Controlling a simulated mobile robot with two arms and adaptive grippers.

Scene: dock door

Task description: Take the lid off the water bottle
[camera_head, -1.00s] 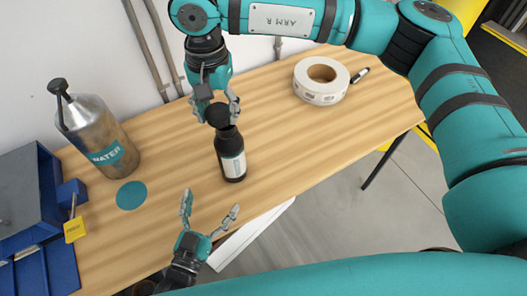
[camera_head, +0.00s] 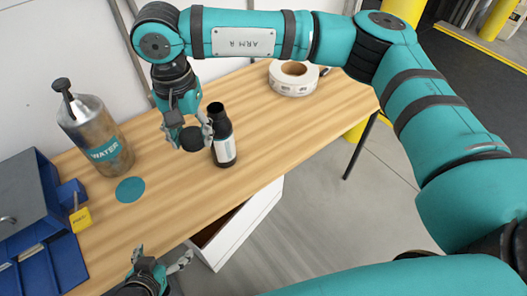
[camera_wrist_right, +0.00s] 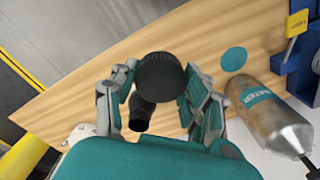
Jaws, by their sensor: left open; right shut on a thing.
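A dark bottle with a white label (camera_head: 224,150) stands upright on the wooden table, its narrow black neck bare on top. My right gripper (camera_head: 191,132) is shut on a round black lid (camera_head: 191,139), held just left of the bottle and apart from its neck. In the right wrist view the lid (camera_wrist_right: 160,76) sits between the fingers, with the bottle's dark neck (camera_wrist_right: 141,112) below it. A metal flask marked WATER (camera_head: 108,150), with a black stopper (camera_head: 64,92), stands at the left. My left gripper (camera_head: 162,257) is open and empty near the table's front edge.
A teal disc (camera_head: 130,190) lies on the table (camera_head: 285,135) before the flask. A blue organiser (camera_head: 35,215) with a yellow tag (camera_head: 80,220) is at far left. A white tape roll (camera_head: 294,80) is at the back right. The table's middle right is clear.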

